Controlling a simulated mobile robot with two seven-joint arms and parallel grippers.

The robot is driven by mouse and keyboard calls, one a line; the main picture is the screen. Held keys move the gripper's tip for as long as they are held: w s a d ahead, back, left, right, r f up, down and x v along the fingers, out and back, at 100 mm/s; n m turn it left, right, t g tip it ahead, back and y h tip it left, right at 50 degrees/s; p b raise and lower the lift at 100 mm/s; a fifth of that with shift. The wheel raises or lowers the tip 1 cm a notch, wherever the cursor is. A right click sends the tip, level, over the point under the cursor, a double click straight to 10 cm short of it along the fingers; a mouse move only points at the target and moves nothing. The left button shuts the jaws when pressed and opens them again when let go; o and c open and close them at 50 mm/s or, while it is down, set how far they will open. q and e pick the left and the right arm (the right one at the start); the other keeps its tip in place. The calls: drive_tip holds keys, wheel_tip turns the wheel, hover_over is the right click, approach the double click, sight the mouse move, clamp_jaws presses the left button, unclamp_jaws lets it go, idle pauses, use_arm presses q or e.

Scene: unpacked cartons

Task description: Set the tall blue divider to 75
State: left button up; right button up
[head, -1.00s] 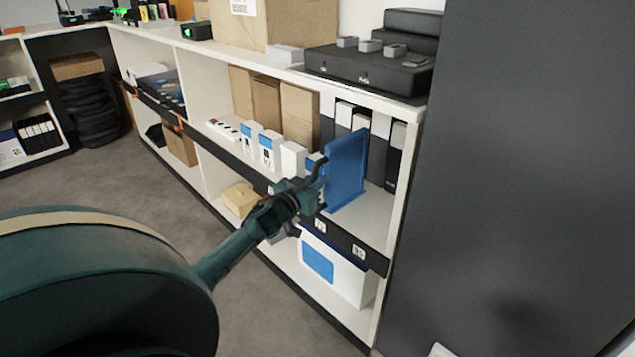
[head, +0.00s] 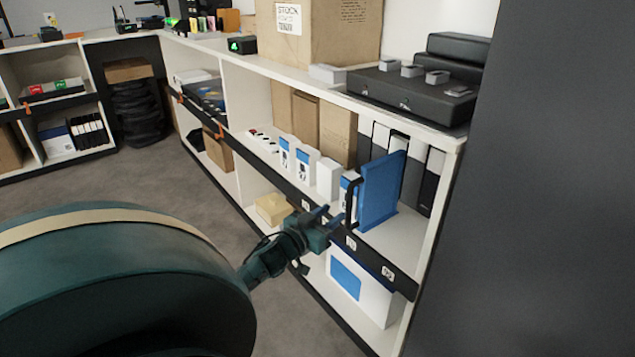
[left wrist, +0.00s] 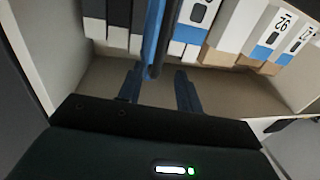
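The tall blue divider (head: 381,190) stands upright on the middle shelf, right of a row of white and blue boxes. A dark upright bar (head: 352,204) shows at its front edge. My left gripper (head: 328,217) is just in front of and below that bar, at the shelf's front. In the left wrist view, its two fingers (left wrist: 160,92) are apart, with the blue divider (left wrist: 152,40) beyond them, closer to the left finger. I see nothing gripped. White number labels sit on the dark front rail (head: 370,259); their digits are too small to read surely. My right gripper is out of view.
White and blue boxes (head: 327,178) stand close left of the divider. Grey and white binders (head: 413,170) stand behind it. A dark grey panel (head: 540,200) rises at right. A white bin (head: 368,300) sits below. Bare shelf (head: 405,232) shows right of the divider.

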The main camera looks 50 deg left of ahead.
use_arm(q)
drive_tip(key=shift+s+d+p, duration=0.15)
drive_tip(key=shift+s+p, duration=0.05)
drive_tip(key=shift+s, duration=1)
drive_tip(key=shift+s+d+p, duration=0.1)
drive_tip(key=shift+s+p, duration=0.1)
drive_tip(key=shift+s, duration=0.95)
